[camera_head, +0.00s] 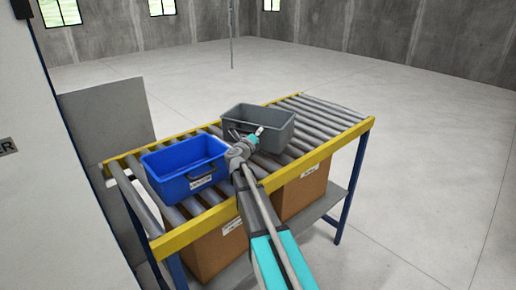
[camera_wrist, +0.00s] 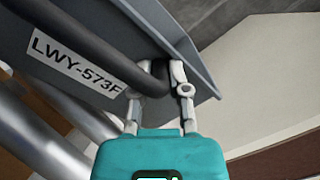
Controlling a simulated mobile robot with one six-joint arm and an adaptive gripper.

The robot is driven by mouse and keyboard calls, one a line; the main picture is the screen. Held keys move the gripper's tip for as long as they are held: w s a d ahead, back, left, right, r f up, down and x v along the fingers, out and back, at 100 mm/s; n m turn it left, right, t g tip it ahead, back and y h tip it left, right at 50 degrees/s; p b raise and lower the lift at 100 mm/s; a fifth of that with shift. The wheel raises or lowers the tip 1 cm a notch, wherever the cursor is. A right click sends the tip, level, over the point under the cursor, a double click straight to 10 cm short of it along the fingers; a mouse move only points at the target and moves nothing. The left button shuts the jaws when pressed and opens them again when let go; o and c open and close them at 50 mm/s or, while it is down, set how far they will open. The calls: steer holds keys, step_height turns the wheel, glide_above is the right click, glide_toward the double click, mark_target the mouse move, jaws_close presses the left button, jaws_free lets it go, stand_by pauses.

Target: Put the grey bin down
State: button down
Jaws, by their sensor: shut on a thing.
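The grey bin (camera_head: 285,132) is over the right half of the roller conveyor (camera_head: 331,143) in the head view. I cannot tell whether its underside touches the rollers. In the wrist view the grey bin (camera_wrist: 100,15) fills the upper left, with a white label reading LWY-573F and a dark bar handle (camera_wrist: 85,45). My gripper (camera_wrist: 160,75) is shut on the handle's end, near the bin's corner. In the head view my gripper (camera_head: 259,131) is at the bin's near wall, and my arm hides part of that wall.
A blue bin (camera_head: 183,168) stands on the rollers to the left, close to my arm. Cardboard boxes (camera_head: 303,187) sit on the shelf below. The conveyor has a yellow frame edge. Rollers to the right of the grey bin are clear. A grey panel (camera_head: 108,120) stands at left.

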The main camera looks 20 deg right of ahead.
steer(key=shift+f, duration=0.4)
steer(key=shift+f+b, duration=0.1)
steer(key=shift+b, duration=0.2)
steer(key=shift+f+b, duration=1.8)
steer(key=c, duration=0.6)
jaws_free()
steer(key=shift+a, duration=0.1)
steer(key=shift+s, duration=0.1)
steer(key=b+v, duration=0.1)
steer(key=v, duration=1.1)
steer(key=shift+r, duration=0.1)
